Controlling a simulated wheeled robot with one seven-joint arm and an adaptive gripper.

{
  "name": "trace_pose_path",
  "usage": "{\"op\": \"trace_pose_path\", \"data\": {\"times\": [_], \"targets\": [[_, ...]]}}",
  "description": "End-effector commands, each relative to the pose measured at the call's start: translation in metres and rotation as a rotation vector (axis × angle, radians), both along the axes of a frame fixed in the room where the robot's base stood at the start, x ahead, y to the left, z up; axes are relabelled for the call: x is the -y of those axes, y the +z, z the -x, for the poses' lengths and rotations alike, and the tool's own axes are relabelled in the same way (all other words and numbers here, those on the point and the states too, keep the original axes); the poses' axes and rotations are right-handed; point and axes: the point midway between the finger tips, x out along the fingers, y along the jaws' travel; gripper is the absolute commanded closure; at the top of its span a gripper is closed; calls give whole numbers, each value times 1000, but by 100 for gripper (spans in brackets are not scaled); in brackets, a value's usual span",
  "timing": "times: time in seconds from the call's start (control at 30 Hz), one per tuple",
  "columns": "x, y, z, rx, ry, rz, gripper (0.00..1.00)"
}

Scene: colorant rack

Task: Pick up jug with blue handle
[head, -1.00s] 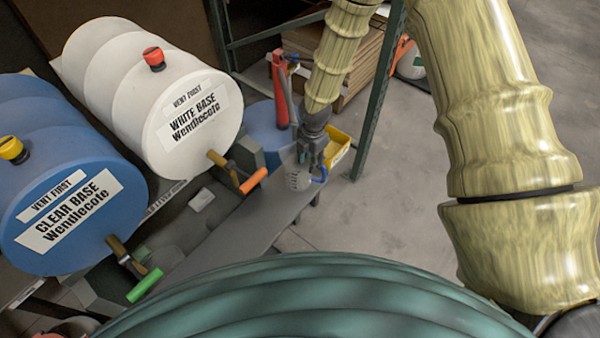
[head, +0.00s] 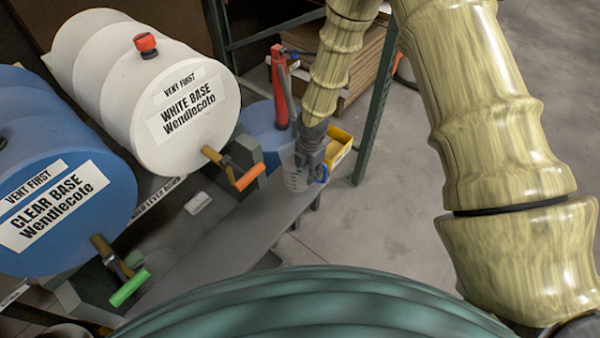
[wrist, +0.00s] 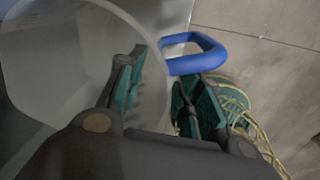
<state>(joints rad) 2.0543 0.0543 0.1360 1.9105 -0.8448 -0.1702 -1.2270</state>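The jug with the blue handle is a translucent, pale jug (head: 294,180) with dark markings, upright on the grey shelf by the drums. Its blue handle (head: 323,174) faces right. In the wrist view the jug's wide round body (wrist: 55,60) fills the left side, with the blue handle (wrist: 195,55) at top centre. My gripper (head: 308,172) is down at the jug, on its handle side. In the wrist view my gripper (wrist: 158,80) has its fingers apart. One finger overlaps the jug's body, the other is beside it below the handle. I cannot tell whether they touch.
A white drum (head: 120,85) with an orange-handled tap (head: 249,177) and a blue drum (head: 65,215) with a green-handled tap (head: 130,288) stand left. A red tool (head: 280,85), a yellow bin (head: 340,145) and a green rack post (head: 375,100) are close behind my gripper. Floor at right is clear.

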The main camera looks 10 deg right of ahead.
Motion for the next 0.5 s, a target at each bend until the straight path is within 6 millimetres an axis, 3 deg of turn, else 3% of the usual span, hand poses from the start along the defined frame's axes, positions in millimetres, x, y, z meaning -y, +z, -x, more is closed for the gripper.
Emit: {"op": "trace_pose_path", "data": {"times": [0.23,0.4,0.5], "targets": [[0,0,0,0,0,0,67],[0,0,0,0,0,0,98],[0,0,0,0,0,0,100]]}}
